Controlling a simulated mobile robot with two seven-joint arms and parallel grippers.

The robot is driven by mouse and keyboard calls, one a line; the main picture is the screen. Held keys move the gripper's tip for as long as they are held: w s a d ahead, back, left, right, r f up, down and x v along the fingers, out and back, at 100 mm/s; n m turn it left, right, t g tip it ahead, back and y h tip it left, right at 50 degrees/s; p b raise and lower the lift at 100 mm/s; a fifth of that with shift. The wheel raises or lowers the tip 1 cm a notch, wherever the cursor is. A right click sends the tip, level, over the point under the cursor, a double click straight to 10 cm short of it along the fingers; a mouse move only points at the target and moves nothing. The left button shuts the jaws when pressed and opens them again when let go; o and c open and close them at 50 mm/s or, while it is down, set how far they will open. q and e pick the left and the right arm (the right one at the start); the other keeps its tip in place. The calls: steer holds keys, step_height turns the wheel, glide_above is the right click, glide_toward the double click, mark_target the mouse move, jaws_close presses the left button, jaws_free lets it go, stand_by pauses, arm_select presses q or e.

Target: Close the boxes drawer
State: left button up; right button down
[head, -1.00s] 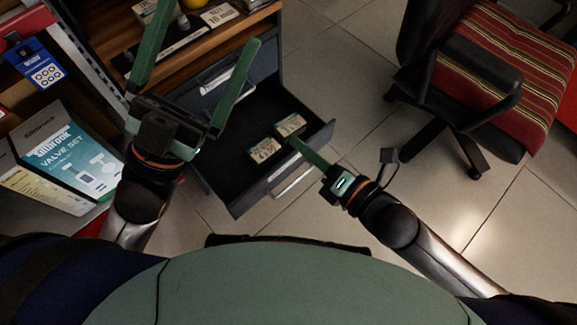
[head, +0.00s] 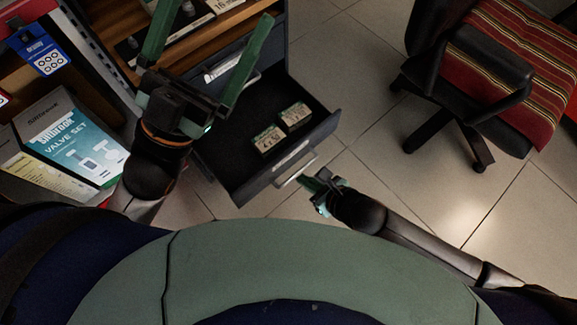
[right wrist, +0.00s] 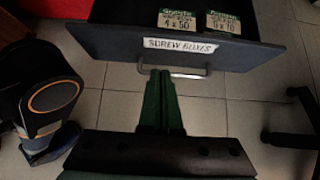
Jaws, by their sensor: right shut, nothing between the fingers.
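The drawer (head: 240,160) stands pulled out of the dark cabinet. Two small screw boxes (head: 268,139) (head: 296,117) lie in it near the front. In the right wrist view the drawer front (right wrist: 262,54) carries a "SCREW BOXES" label and a metal bar handle (right wrist: 195,74). The handle also shows in the head view (head: 296,170). My right gripper (head: 304,180) is shut and empty, just outside the drawer front, with its tips (right wrist: 159,72) at the handle; I cannot tell whether they touch.
A closed drawer (head: 232,68) sits above the open one, under a wooden shelf (head: 200,42). A valve set box (head: 75,140) stands at the left. A striped office chair (head: 500,60) stands at the right. Tiled floor (head: 400,165) is free between chair and drawer.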

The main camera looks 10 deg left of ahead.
mark_target(281, 162)
steer(key=w+a+f+b, duration=0.1)
steer(key=a, duration=0.1)
steer(key=w+a+f+b, duration=0.1)
steer(key=w+a, duration=0.1)
steer(key=shift+w+a+f, duration=0.1)
steer(key=shift+w+f, duration=0.05)
steer(key=shift+f, duration=0.05)
steer(key=shift+w+a+r+b, duration=0.15)
steer(key=shift+w+a+b, duration=0.15)
steer(key=shift+w+a, duration=0.1)
arm_select(q)
step_height(281, 162, down, 4)
steer(key=shift+w+d+r, duration=0.1)
steer(key=shift+d+r, duration=0.05)
steer(key=shift+r, duration=0.05)
